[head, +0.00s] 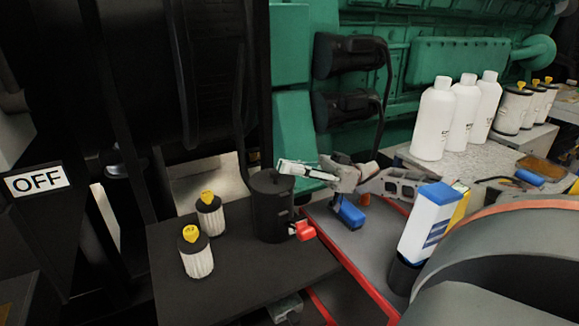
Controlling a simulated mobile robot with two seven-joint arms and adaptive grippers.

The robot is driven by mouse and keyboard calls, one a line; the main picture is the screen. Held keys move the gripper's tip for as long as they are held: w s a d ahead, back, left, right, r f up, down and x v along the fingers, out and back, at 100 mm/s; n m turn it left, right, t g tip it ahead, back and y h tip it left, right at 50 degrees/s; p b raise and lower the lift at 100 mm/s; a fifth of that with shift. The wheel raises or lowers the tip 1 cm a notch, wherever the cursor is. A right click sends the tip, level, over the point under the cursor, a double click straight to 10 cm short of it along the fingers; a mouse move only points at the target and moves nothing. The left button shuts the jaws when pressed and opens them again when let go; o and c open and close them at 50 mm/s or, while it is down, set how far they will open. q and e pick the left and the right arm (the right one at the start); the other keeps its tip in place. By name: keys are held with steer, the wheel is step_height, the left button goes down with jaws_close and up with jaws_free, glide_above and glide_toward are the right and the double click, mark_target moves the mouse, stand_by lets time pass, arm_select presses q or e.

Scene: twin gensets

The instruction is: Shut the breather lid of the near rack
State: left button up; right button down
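The near rack (213,290) is a dark flat shelf in the lower middle of the head view. A black cylindrical breather (276,216) stands upright on it. Its dark round lid (265,181) lies level or nearly level across the top; I cannot tell whether it is fully seated. A red tab (303,230) sticks out low on its right side. My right gripper (294,168) reaches in from the right, its fingers close together and empty, at the lid's upper right edge. I cannot tell whether they touch it. A grey metal part (285,307) below the shelf edge may be my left gripper.
Two white filters with yellow tops, one (209,214) behind the other (195,252), stand left of the breather. A blue-capped white carton (427,222) stands in a dark holder at right. White bottles (433,118) line a bench behind. An OFF sign (37,181) is at left.

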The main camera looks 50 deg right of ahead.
arm_select(q)
steer(key=shift+s+f, duration=0.25)
steer(key=shift+s, duration=0.05)
arm_select(e)
steer(key=shift+f, duration=0.1)
